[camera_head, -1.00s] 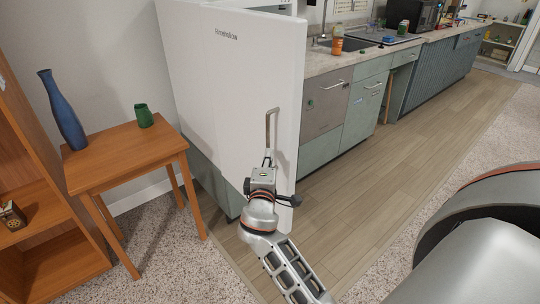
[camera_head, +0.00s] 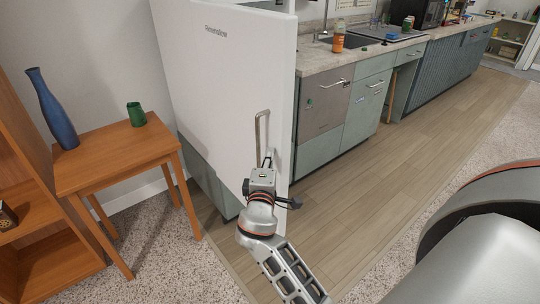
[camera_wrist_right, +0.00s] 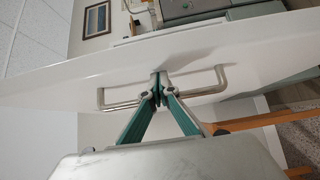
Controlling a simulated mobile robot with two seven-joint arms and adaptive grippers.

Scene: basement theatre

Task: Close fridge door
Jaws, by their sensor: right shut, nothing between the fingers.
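The white fridge door (camera_head: 230,90) stands open, its outer face toward me, in the middle of the head view. Its metal bar handle (camera_head: 259,130) is upright near the door's right edge. My right gripper (camera_head: 267,160) is at the lower part of the handle. In the right wrist view, the closed fingertips (camera_wrist_right: 160,92) meet at the middle of the handle (camera_wrist_right: 205,88), against or very close to the door face (camera_wrist_right: 75,88). Nothing shows between them. The fridge's inside is hidden behind the door. My left gripper is not in view.
A wooden side table (camera_head: 115,155) with a blue vase (camera_head: 53,110) and green cup (camera_head: 136,114) stands left of the door. A wooden shelf (camera_head: 25,190) is at far left. Kitchen cabinets (camera_head: 345,115) run back right of the door. The wood floor (camera_head: 400,160) there is clear.

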